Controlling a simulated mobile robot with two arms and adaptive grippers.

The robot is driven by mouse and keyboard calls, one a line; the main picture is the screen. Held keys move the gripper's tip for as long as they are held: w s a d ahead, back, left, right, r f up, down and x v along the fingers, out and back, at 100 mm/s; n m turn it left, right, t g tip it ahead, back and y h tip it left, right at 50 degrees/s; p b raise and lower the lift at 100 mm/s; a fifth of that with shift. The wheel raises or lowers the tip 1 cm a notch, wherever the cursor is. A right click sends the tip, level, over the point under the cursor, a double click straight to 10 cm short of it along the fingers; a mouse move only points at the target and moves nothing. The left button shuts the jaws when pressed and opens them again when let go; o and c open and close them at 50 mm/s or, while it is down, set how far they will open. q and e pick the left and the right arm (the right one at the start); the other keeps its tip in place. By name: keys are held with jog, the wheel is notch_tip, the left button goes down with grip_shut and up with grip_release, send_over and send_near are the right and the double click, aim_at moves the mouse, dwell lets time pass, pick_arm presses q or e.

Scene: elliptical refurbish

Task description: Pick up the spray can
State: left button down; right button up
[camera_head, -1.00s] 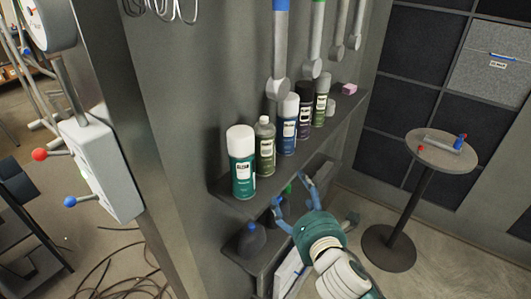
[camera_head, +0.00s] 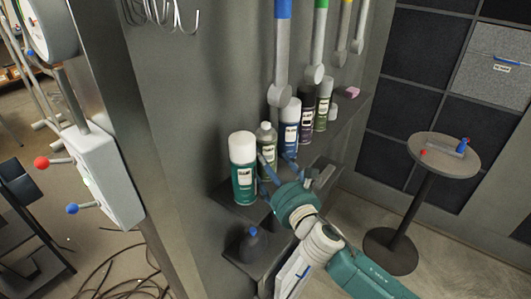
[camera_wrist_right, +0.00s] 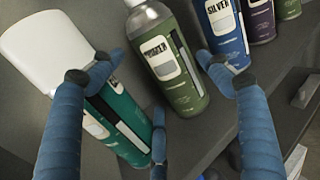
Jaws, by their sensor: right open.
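Several spray cans stand upright in a row on a wall shelf (camera_head: 236,209). At the near end is a teal can with a white cap (camera_head: 244,178), also in the right wrist view (camera_wrist_right: 125,115). Beside it stands an olive green can with a grey top (camera_head: 266,140), also in the right wrist view (camera_wrist_right: 172,65). A blue can (camera_head: 289,130) labelled "SILVER" follows it. My right gripper (camera_head: 273,160) is open and empty, facing the olive can from the front. In the right wrist view its blue fingers (camera_wrist_right: 158,85) spread across the olive can, the left one overlapping the teal can.
Farther cans, including a dark one (camera_head: 306,113), and a pink block (camera_head: 352,92) stand along the shelf. Long tools (camera_head: 282,60) hang above the cans. A dark bottle with a blue cap (camera_head: 251,243) stands on a lower shelf. A round table (camera_head: 430,156) stands at right.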

jog(key=shift+w+a+r, duration=0.15)
jog(key=shift+w+r, duration=0.05)
jog(key=shift+w, duration=0.2)
jog(key=p+x, duration=0.1)
jog(key=x, duration=0.2)
jog(key=shift+w, duration=0.15)
jog(key=shift+w+a+f, duration=0.1)
jog(key=shift+w+a, duration=0.15)
jog(key=shift+w, duration=0.25)
jog(key=shift+s+d, duration=0.1)
jog(key=c, duration=0.8)
jog(key=shift+c, duration=0.9)
